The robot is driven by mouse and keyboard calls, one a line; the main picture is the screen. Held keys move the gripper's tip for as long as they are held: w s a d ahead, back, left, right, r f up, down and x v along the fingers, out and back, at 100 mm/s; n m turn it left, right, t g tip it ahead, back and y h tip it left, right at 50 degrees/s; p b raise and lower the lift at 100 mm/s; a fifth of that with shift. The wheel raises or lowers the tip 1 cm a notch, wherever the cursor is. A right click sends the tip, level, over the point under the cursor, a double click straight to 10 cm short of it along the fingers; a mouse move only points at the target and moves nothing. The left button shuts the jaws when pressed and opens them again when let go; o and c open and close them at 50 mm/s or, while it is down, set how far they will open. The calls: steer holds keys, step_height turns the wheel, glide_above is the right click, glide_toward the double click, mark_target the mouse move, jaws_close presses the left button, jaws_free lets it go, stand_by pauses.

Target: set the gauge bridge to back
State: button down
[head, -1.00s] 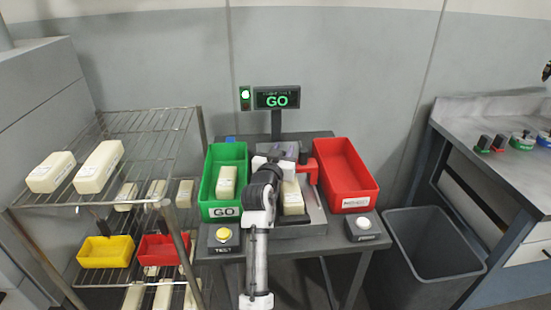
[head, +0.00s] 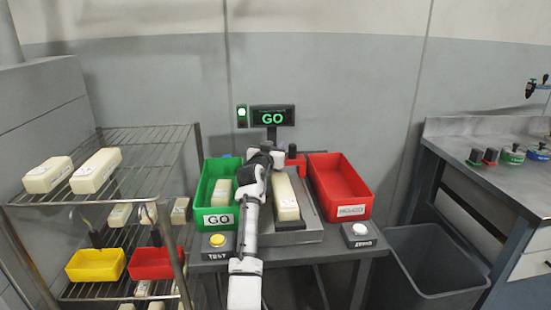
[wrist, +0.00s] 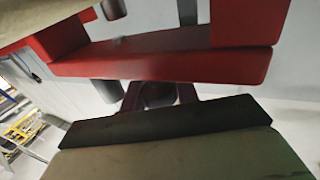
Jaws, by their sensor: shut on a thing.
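The red gauge bridge (head: 296,161) stands at the back of the grey gauge plate (head: 312,222), partly hidden behind my arm. In the wrist view its red bars (wrist: 160,62) fill the upper part of the picture, close up. My gripper (head: 278,157) is at the bridge, mostly hidden by my arm in the head view. In the wrist view a dark-padded finger shows below the red bar, and the gripper is shut on the bridge. A cream block (head: 286,195) lies lengthwise on the plate, in front of the bridge.
A green GO bin (head: 222,220) holding a cream block is left of the plate. A red bin (head: 340,190) is right. TEST (head: 217,244) and another button (head: 358,233) flank the front. The display (head: 272,117) reads GO. A wire rack stands left.

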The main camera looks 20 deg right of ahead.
stand_by(0.3)
steer(key=c, duration=1.1)
jaws_free()
steer(key=shift+o, duration=0.2)
step_height(320, 180, up, 20)
steer(key=b, duration=0.1)
